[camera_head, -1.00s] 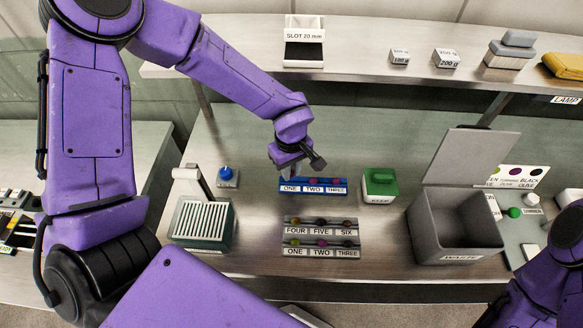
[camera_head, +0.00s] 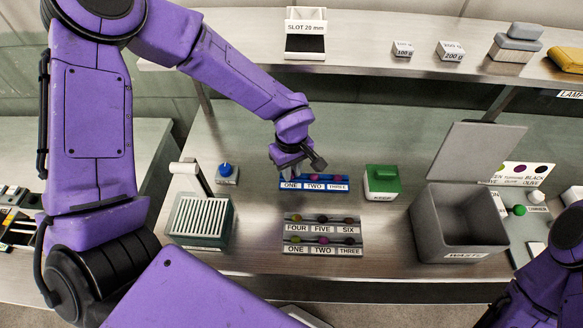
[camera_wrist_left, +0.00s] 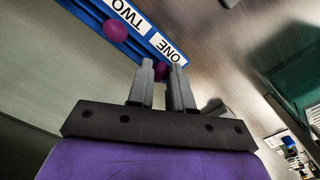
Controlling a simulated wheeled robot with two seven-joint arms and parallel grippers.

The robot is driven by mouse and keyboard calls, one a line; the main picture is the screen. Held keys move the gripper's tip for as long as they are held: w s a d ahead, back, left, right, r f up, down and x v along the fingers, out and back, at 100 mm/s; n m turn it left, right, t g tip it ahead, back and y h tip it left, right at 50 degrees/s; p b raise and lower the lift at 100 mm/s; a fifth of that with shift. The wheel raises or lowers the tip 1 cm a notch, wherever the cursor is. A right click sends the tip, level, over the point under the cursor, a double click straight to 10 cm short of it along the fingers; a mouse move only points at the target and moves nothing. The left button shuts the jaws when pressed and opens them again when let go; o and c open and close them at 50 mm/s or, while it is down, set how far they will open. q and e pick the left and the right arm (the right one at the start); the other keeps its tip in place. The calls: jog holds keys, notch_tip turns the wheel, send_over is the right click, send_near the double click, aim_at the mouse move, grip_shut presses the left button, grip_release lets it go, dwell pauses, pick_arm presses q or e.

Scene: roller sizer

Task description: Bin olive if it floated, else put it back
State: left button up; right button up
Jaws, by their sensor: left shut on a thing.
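A blue rack (camera_head: 313,187) labelled ONE, TWO, THREE lies on the bench in the head view, and its edge shows in the left wrist view (camera_wrist_left: 88,12). My left gripper (camera_head: 291,176) is over place ONE. In the left wrist view its fingers (camera_wrist_left: 161,72) are shut on a purple olive (camera_wrist_left: 160,68) beside the ONE label. Another purple olive (camera_wrist_left: 115,31) sits at TWO. The grey waste bin (camera_head: 455,222) stands open at the right. My right gripper is out of view; only part of that arm shows at the lower right.
A grey rack (camera_head: 321,228) with several olives lies in front of the blue rack. A green-topped block (camera_head: 382,181) stands to its right. A slatted device (camera_head: 201,218) and a blue button (camera_head: 226,171) are at the left. A shelf (camera_head: 375,62) runs behind.

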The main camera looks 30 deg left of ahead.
pick_arm(q)
jog(key=shift+f, duration=0.25)
dwell(0.3)
jog(key=o, duration=0.8)
jog(key=shift+c, duration=0.2)
notch_tip(320, 180, up, 10)
jog(key=shift+r+b, duration=0.25)
jog(key=shift+b, duration=0.05)
